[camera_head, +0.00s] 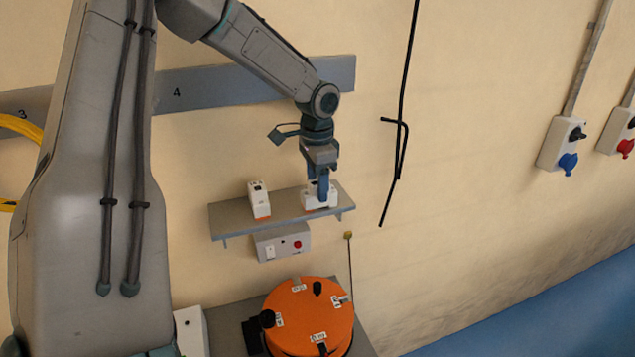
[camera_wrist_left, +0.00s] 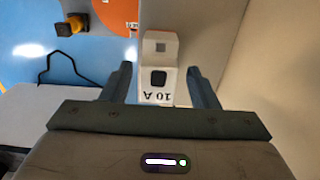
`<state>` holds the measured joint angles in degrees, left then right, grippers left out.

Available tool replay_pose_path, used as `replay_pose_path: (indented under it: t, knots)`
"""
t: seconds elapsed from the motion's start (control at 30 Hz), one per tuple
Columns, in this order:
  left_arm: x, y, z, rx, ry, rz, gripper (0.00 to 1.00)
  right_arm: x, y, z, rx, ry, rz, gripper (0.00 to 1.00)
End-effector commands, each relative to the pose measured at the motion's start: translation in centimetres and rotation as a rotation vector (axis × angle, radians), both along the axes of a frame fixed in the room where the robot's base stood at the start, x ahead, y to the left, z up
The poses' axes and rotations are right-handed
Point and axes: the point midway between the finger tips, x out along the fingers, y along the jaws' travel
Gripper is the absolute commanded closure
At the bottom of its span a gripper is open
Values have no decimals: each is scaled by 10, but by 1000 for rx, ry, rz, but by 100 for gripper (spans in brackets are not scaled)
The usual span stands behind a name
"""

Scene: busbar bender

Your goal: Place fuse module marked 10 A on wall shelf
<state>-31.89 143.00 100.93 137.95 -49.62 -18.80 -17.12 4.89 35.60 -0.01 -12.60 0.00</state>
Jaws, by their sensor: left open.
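The white fuse module marked 10 A (camera_wrist_left: 158,65) stands between the two open fingers of my left gripper (camera_wrist_left: 160,85) in the left wrist view, with a gap visible on both sides. In the head view the module (camera_head: 319,201) is on the right part of the grey wall shelf (camera_head: 283,208), partly hidden by my left gripper (camera_head: 322,188), which comes down from above. My right gripper is not in view.
A second white module (camera_head: 259,200) stands on the shelf's left part. A white control box (camera_head: 283,243) with a red button sits below the shelf. An orange round machine (camera_head: 309,318) stands lower down. A bent black rod (camera_head: 400,130) hangs to the right.

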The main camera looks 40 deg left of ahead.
Motion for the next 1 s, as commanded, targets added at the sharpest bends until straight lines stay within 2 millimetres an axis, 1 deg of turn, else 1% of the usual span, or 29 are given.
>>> replay_pose_path:
  t: [0.03,0.07,0.17,0.27,0.4,0.43,0.5,0.53,0.6,0.8,1.0]
  knots:
    - [0,0,4,0,-1,0,46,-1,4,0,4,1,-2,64]
    - [1,0,4,1,-2,0,46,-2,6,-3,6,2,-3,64]
    - [1,0,16,2,-5,0,46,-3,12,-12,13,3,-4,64]
    - [2,0,35,3,-9,0,46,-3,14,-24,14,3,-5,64]
    - [1,0,69,3,-8,1,46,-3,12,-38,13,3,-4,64]
    - [1,0,77,3,-7,0,46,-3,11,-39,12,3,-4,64]
    - [1,0,97,2,-5,0,46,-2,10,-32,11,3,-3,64]
    - [0,0,103,1,-4,0,46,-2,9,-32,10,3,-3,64]
    - [0,0,113,0,1,0,46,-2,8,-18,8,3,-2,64]
    - [0,0,122,0,0,0,46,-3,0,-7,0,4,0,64]
    - [0,0,122,0,0,0,46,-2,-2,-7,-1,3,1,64]
